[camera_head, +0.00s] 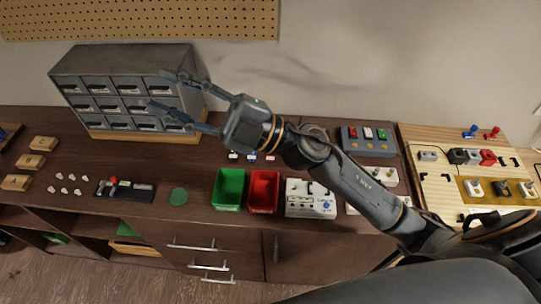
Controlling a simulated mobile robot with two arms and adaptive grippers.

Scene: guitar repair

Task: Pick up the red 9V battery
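No thing can be told for certain as the red 9V battery at this size. A small red block (488,157) stands beside grey and black blocks on the wooden board at the right. My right arm crosses the middle of the view and hides part of the table. My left gripper is not in view.
A green bin (229,188) and a red bin (264,190) stand near the table's front edge, beside a white device (310,197). The wooden board (440,190) carries several small parts. Wooden blocks (43,143) lie at the far left. The dark table (205,170) is bare between cabinet and green bin.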

